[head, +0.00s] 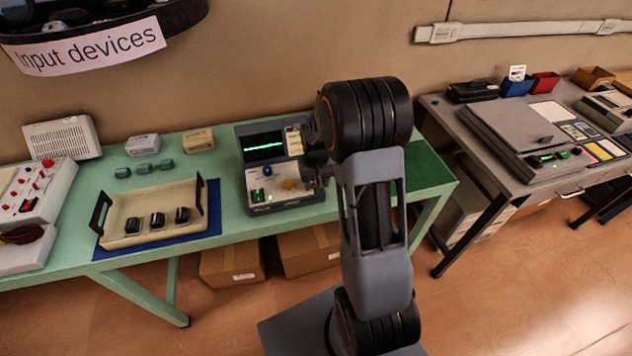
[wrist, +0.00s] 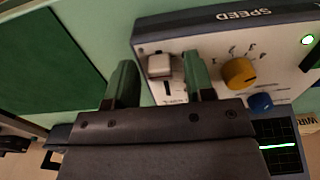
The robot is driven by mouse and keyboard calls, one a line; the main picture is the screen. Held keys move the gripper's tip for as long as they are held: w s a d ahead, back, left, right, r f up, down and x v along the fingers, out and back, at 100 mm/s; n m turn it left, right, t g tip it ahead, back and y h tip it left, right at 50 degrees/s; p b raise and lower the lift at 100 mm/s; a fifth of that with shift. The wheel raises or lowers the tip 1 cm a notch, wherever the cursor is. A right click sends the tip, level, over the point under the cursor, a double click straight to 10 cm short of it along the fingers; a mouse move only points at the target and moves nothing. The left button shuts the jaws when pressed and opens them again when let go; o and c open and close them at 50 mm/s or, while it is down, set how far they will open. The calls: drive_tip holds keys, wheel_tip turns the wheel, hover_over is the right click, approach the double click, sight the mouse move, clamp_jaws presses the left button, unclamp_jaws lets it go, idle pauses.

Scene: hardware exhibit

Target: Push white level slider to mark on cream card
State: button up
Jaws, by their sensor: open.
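The white level slider (wrist: 160,65) is a pale block on the panel of the device, with a dark slot (wrist: 167,88) beside it. My gripper (wrist: 158,62) is open in the wrist view, with one green-grey finger on each side of the slider. Whether either finger touches it I cannot tell. In the head view my gripper (head: 318,172) is at the right side of the device, and the slider is hidden there behind my arm. The cream card (head: 294,140) stands beside the device's screen. Its mark is too small to make out.
The device (head: 286,204) has a yellow knob (wrist: 239,73), a blue knob (wrist: 260,102) and a lit screen (head: 263,146). A tray (head: 150,202) with several dark blocks is to its left on the green table (head: 228,235).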

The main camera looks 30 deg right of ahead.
drive_tip(key=shift+f, duration=0.1)
clamp_jaws()
idle(0.5)
